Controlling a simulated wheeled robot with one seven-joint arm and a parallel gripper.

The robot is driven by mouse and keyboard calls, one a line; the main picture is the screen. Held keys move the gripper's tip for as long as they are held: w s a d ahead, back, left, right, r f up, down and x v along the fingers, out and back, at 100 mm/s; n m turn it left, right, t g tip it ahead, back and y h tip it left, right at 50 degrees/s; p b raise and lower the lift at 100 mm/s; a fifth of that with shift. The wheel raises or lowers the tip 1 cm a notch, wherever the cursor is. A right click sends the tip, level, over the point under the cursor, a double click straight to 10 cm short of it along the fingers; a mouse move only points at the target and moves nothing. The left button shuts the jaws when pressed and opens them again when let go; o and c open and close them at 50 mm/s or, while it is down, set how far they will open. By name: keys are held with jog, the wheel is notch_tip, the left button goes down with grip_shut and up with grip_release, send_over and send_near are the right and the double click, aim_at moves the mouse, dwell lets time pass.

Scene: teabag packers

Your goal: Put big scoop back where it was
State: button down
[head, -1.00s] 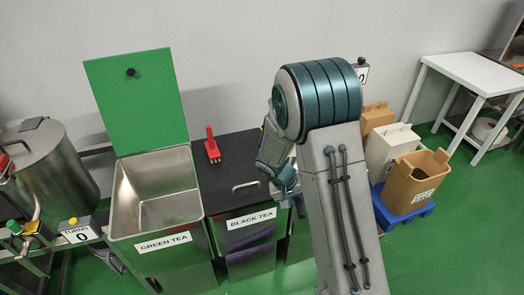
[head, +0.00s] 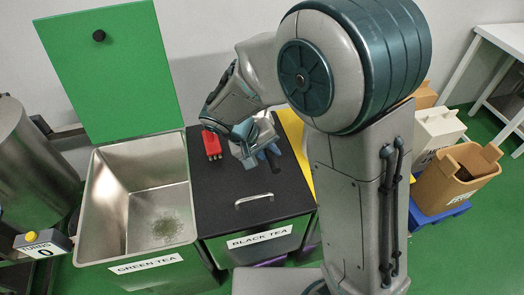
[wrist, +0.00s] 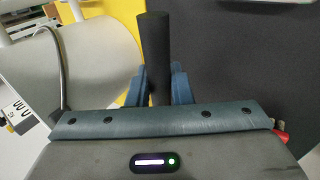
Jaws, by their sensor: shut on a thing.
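My gripper (head: 265,152) is over the back right of the black lid (head: 225,190) of the BLACK TEA bin. It is shut on a dark round handle, taken to be the big scoop's (wrist: 155,45), which stands between the blue fingers in the wrist view. The scoop's bowl is not clear in the head view. A pale grey rounded surface (wrist: 95,60) lies left of the handle in the wrist view; I cannot tell if it belongs to the scoop.
A small red-handled tool (head: 211,145) is on the black lid, left of my gripper. The open GREEN TEA bin (head: 110,220) stands at left with a little tea inside. A yellow surface (head: 292,135) lies right of the lid. The lid's front has a metal handle (head: 254,198).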

jog(key=shift+f, duration=4.5)
jog(key=c, duration=1.3)
grip_release()
jog(key=shift+r, duration=0.15)
jog(key=v, duration=1.2)
jog(key=s+d+r+m+y, duration=0.1)
jog(key=s+d+r+y, duration=0.2)
jog(key=d, duration=0.7)
jog(key=s+d+r+m+y, duration=0.2)
jog(key=s+d+r+y, duration=0.1)
jog(key=s+d+r, duration=0.3)
jog(key=shift+s+d+m+t, duration=0.3)
jog(key=shift+s+d, duration=0.9)
jog(key=shift+d, duration=0.75)
